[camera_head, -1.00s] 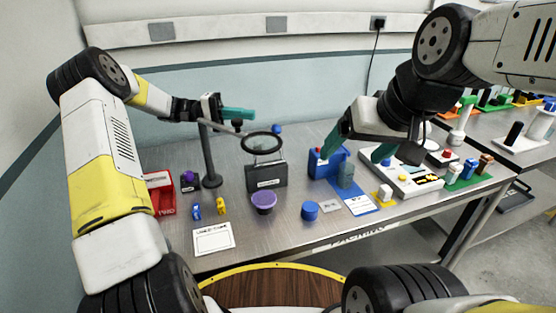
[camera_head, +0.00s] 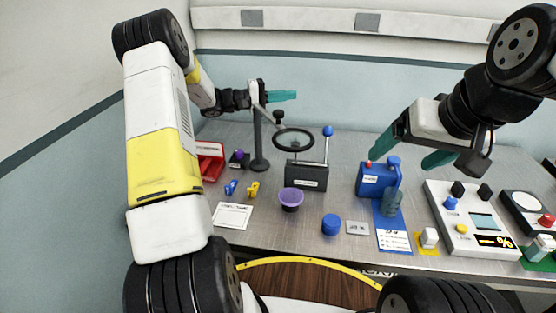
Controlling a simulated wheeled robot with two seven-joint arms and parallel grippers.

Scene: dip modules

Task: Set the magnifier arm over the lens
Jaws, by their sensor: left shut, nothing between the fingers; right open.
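The magnifier has a dark post (camera_head: 258,140) on a round base, and its arm carries a dark ring (camera_head: 293,142). In the picture the ring overlaps the top of a black labelled box (camera_head: 306,177); I cannot tell the height between them. No separate lens is clear to me. My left gripper (camera_head: 295,95) has teal fingers, shut and empty, by the top of the post and above the arm; contact is unclear. My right gripper (camera_head: 408,157) is open and empty, above and near the blue device at the right.
A purple bowl (camera_head: 291,201), blue cap (camera_head: 330,225) and white card (camera_head: 233,216) lie in front. A rod with a blue knob (camera_head: 328,131) rises behind the box. A red bin (camera_head: 209,162) is left; a blue device (camera_head: 376,180) and white control panel (camera_head: 460,225) are right.

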